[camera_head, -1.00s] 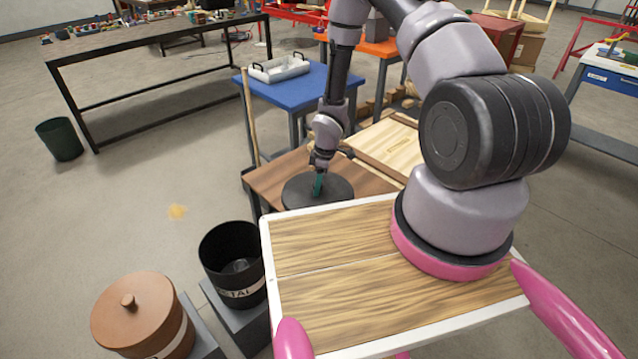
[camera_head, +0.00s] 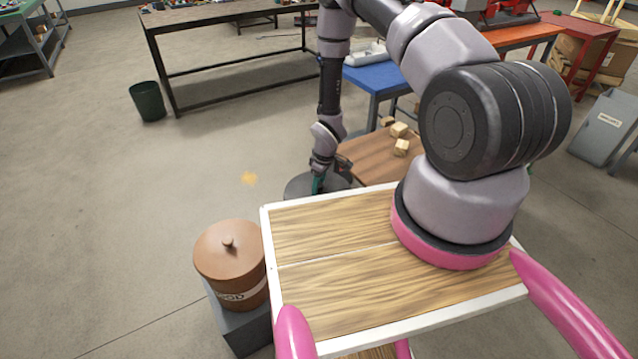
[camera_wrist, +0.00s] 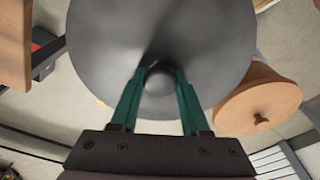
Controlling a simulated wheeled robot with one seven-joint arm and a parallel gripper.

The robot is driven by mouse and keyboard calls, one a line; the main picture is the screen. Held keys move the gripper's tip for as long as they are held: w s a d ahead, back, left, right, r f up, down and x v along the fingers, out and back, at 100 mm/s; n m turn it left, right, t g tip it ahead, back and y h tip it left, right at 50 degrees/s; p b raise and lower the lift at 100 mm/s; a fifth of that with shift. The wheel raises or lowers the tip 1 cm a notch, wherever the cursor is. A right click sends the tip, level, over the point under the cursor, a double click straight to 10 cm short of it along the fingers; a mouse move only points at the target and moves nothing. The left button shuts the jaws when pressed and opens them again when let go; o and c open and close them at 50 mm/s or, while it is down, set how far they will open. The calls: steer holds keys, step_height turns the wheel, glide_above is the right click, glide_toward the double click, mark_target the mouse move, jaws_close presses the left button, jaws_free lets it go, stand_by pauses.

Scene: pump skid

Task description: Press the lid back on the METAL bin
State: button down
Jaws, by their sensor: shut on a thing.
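My gripper (camera_head: 318,183) is shut on the knob of a round dark grey lid (camera_head: 298,187). In the wrist view the green fingers (camera_wrist: 158,98) close on both sides of the knob, and the lid (camera_wrist: 205,45) fills the upper middle. In the head view the lid is held beyond the far edge of my wood-topped base, partly hidden by it. The METAL bin does not show in either current view. The brown WOOD bin (camera_head: 238,285) stands at the lower left on a grey block with its own lid on; its lid also shows in the wrist view (camera_wrist: 245,103).
A brown table (camera_head: 375,155) with several wooden blocks stands right beside the held lid. A blue table (camera_head: 372,78) is behind it. A dark green bucket (camera_head: 147,102) and a long workbench (camera_head: 220,18) stand farther back. The floor at left is clear.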

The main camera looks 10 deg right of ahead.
steer(key=shift+f, duration=2.85)
steer(key=shift+f, duration=0.15)
steer(key=shift+c, duration=1.5)
jaws_free()
steer(key=o, duration=0.3)
steer(key=shift+r, duration=3.5)
